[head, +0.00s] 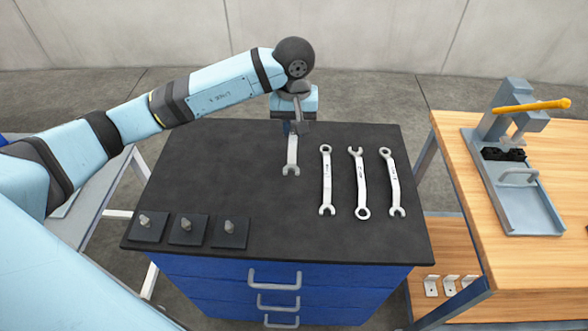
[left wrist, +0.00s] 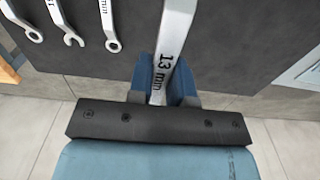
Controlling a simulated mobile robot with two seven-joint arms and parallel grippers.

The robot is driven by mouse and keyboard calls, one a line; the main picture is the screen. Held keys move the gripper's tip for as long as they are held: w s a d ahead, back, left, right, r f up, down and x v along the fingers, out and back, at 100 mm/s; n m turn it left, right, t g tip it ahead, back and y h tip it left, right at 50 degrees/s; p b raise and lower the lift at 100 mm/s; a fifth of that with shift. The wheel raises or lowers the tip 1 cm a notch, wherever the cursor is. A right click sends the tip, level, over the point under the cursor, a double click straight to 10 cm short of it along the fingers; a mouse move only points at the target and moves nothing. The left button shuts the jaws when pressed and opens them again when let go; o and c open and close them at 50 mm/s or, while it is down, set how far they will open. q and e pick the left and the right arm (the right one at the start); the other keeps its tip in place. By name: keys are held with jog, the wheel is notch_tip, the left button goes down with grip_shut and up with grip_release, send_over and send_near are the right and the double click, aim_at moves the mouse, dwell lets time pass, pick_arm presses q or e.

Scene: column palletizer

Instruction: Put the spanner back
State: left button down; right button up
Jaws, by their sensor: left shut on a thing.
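My left gripper (head: 295,127) is over the far part of the dark cabinet top, shut on a silver spanner (head: 292,158). The spanner's open-jaw end points toward the front edge. In the left wrist view the same spanner (left wrist: 173,50) reads "13 mm" and sits between the gripper's blue fingers (left wrist: 165,88). I cannot tell whether it touches the top or is held just above it. To its right, three more spanners lie in a row: a left one (head: 326,180), a middle one (head: 360,183) and a right one (head: 392,182). My right gripper is not in view.
Three dark square plates with bolts (head: 187,229) sit along the front left of the dark top (head: 260,190). Blue drawers (head: 275,290) are below. At right, a wooden bench (head: 540,265) carries a grey fixture (head: 530,208) with an orange handle (head: 535,106).

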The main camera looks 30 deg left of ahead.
pick_arm(q)
send_over(294, 176)
notch_tip(294, 176, down, 10)
jog(key=shift+r+p, duration=0.15)
jog(key=shift+p, duration=0.25)
notch_tip(294, 176, down, 4)
jog(key=shift+f, duration=0.25)
jog(key=c, duration=1.1)
grip_release()
jog(key=shift+o, duration=0.2)
jog(key=shift+r, duration=0.1)
